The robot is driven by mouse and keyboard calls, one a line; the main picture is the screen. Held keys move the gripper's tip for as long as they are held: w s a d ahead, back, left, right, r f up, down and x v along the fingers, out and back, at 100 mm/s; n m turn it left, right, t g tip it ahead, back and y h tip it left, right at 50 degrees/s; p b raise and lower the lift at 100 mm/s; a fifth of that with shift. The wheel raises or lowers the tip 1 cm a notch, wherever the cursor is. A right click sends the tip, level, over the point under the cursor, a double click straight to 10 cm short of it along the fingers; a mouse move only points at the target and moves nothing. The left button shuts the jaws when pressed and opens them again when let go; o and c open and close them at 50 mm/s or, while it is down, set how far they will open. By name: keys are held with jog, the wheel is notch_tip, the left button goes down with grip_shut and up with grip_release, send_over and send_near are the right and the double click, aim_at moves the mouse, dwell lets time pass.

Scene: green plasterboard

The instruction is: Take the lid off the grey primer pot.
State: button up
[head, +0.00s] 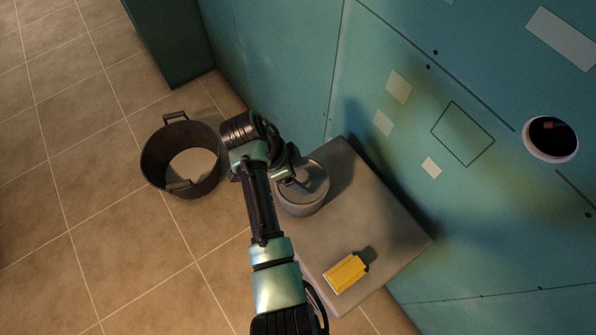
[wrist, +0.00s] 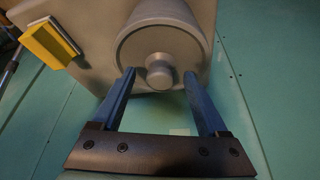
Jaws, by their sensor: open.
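The grey primer pot (head: 305,205) stands upright on a grey stand (head: 385,235) beside the wall. Its lid (wrist: 140,45) is on it, with a round knob (wrist: 159,66) in the middle. My gripper (wrist: 159,76) is open. In the wrist view its two blue fingers point at the lid, one tip on each side of the knob, with a gap on both sides. I cannot tell how far the tips are from the lid. In the head view my gripper (head: 287,180) is over the pot's left part and the arm hides some of it.
A yellow block (head: 345,273) lies on the stand near its front edge; it also shows in the wrist view (wrist: 45,44). A dark bucket (head: 150,160) with handles stands on the tiled floor at left. The green plasterboard wall (head: 290,60) rises close behind the stand and has a round hole.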

jog(key=shift+d+f, duration=0.1)
jog(key=shift+f, duration=0.15)
grip_shut()
jog(key=c, duration=0.8)
grip_release()
grip_shut()
jog(key=shift+r, duration=0.15)
jog(key=shift+r+p, duration=2.3)
jog(key=shift+r, duration=0.15)
